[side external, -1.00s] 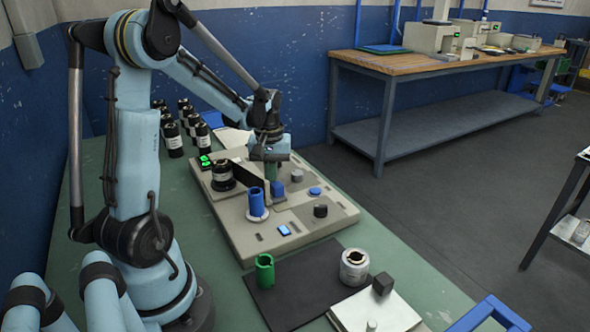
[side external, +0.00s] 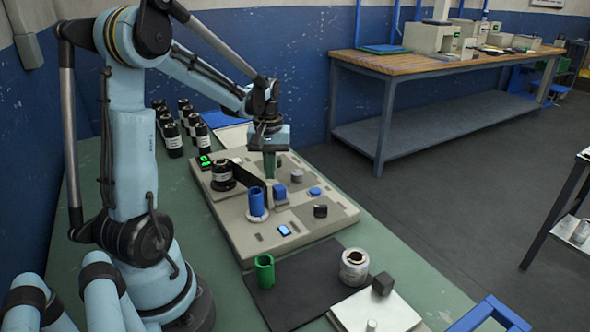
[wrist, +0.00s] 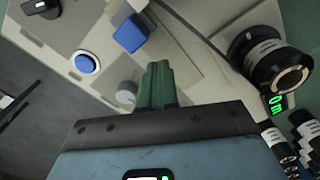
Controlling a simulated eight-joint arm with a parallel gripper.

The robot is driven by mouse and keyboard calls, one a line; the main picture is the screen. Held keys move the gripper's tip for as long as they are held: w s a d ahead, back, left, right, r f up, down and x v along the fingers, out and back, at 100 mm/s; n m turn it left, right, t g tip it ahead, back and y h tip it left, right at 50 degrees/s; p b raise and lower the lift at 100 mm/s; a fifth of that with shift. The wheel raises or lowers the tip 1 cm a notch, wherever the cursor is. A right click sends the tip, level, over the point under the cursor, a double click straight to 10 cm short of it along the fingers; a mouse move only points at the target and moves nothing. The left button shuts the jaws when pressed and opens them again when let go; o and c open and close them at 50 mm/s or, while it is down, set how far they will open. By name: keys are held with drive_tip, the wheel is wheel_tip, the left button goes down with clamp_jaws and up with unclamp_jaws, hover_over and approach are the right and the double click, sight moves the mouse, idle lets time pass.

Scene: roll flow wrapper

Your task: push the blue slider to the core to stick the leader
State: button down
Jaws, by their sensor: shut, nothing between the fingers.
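The blue slider (side external: 280,191) is a small blue block on the beige machine plate (side external: 236,228). In the wrist view it (wrist: 130,34) lies beyond my fingertips, apart from them. The core (side external: 257,201) is a blue upright tube on a white round base, just left of and nearer the camera than the slider. A black strip (side external: 249,174), perhaps the leader, runs from the black roll (side external: 222,176) toward the core; whether it touches is unclear. My gripper (side external: 270,176) points down, shut and empty, behind the slider; its green fingers (wrist: 157,72) are together.
A grey knob (side external: 297,176), blue button (side external: 314,191), black knob (side external: 320,211) and lit blue square (side external: 284,230) sit on the plate. A green tube (side external: 264,270) and a white roll (side external: 354,267) stand on the dark mat (side external: 290,298). Several black rolls stand at the back left.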

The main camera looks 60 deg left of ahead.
wheel_tip(320, 180, up, 6)
drive_tip(key=shift+f, duration=0.1)
idle(0.5)
drive_tip(key=shift+d, duration=0.1)
drive_tip(key=s+d+m+t, duration=0.1)
drive_tip(key=d+m+t, duration=0.6)
drive_tip(key=d, duration=1.4)
drive_tip(key=m, duration=0.5)
drive_tip(key=shift+s+d+r, duration=0.3)
drive_tip(key=shift+s+d, duration=0.05)
